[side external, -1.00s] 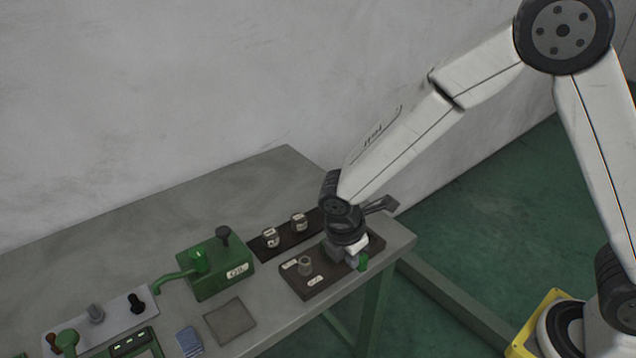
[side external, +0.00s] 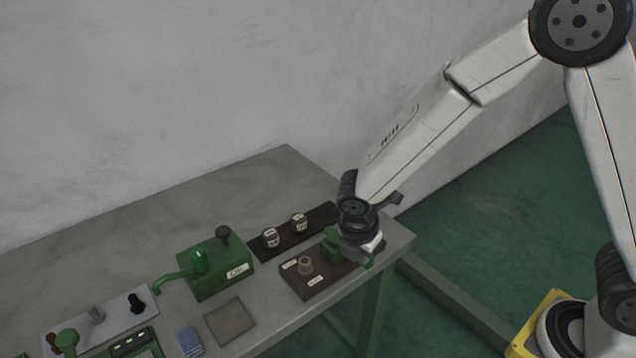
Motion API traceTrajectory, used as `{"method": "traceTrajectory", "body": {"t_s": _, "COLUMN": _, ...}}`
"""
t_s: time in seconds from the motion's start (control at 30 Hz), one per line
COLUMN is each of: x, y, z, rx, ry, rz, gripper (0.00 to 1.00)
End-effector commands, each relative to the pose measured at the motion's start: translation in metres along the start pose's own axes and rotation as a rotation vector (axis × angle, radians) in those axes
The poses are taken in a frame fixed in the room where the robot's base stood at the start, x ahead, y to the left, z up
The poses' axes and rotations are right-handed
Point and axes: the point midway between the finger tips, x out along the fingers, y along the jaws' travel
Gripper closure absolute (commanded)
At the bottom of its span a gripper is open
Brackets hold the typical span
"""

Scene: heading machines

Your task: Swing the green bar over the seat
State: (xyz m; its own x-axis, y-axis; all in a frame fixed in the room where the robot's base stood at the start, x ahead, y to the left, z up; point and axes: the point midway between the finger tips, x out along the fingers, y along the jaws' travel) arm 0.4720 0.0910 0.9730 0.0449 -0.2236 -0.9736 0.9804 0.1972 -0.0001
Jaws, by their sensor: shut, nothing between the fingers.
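The green bar (side external: 334,246) shows as a green piece on the right part of a dark brown base plate (side external: 313,286), partly hidden behind my gripper. A short tan cylinder (side external: 305,266), which may be the seat, stands upright on the left part of the same plate between small white labels. My gripper (side external: 367,259) is shut, low over the plate's right end, just right of the green piece. I cannot tell whether it touches the bar.
A green oil box (side external: 215,264) with a spout stands left of the plate. Behind it, a dark strip (side external: 322,217) holds two labelled pots (side external: 270,238). A grey pad (side external: 230,321), a blue cloth (side external: 189,341) and a control panel (side external: 97,322) lie further left. The rear tabletop (side external: 200,190) is clear.

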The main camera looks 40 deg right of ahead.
Motion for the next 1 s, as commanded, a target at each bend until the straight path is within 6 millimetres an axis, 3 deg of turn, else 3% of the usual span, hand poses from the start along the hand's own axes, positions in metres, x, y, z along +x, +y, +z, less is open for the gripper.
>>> {"method": "traceTrajectory", "body": {"t_s": 0.5, "x": 0.01, "y": -0.011, "z": 0.043, "rx": -0.416, "ry": -0.001, "rz": 0.097, "gripper": 1.0}}
{"method": "traceTrajectory", "body": {"t_s": 1.0, "x": 0.017, "y": -0.005, "z": 0.074, "rx": -0.733, "ry": -0.001, "rz": 0.174, "gripper": 1.0}}
